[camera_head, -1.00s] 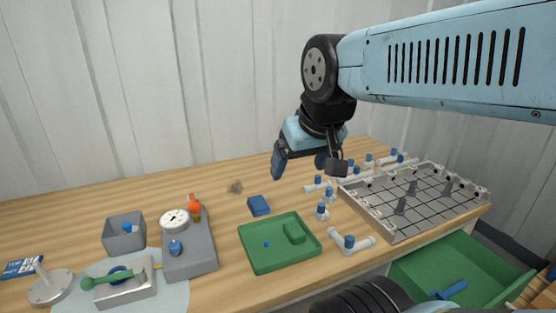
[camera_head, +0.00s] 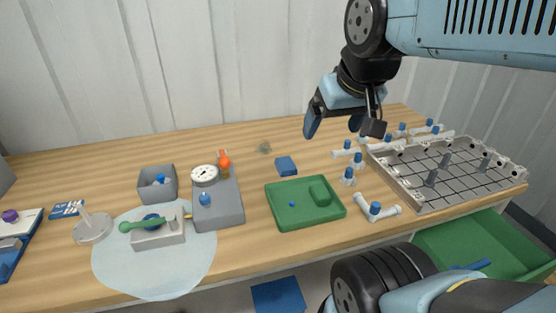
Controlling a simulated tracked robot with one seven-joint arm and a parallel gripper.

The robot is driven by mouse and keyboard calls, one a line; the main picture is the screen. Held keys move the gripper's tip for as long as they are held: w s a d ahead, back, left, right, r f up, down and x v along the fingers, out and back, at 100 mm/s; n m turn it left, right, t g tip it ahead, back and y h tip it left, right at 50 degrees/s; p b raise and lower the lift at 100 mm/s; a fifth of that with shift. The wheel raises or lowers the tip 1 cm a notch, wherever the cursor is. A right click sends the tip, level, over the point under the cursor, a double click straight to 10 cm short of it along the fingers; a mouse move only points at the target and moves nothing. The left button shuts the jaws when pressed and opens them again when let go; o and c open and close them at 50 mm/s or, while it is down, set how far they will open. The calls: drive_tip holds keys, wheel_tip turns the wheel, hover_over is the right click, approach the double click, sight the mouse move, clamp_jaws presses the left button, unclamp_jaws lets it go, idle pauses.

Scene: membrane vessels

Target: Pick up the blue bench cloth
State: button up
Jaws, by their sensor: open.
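A small blue folded rectangle (camera_head: 286,166), which looks like the blue bench cloth, lies flat on the wooden bench just behind the green tray (camera_head: 335,212). My gripper (camera_head: 334,123) is open and empty, its fingers pointing down. In the picture it is above and to the right of the blue rectangle, apart from it. Its right finger is partly hidden by a dark part on my wrist. A larger flat blue square (camera_head: 280,297) lies below the bench's front edge; I cannot tell what it is.
The grey rack (camera_head: 455,170) and several white fittings with blue caps (camera_head: 376,209) stand on the right. The grey device (camera_head: 217,203), grey bin (camera_head: 158,184) and pale round mat (camera_head: 150,272) are left. An open green drawer (camera_head: 480,245) projects at lower right. Bench behind the blue rectangle is mostly clear.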

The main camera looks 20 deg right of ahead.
drive_tip(key=shift+o, duration=0.5)
drive_tip(key=g, duration=0.6)
hover_over(285, 163)
wheel_tip(285, 163, down, 23)
drive_tip(key=shift+s+r, duration=0.1)
drive_tip(key=shift+s, duration=0.05)
drive_tip(key=shift+f, duration=2.5)
drive_tip(key=shift+c, duration=0.4)
drive_tip(key=c, duration=1.1)
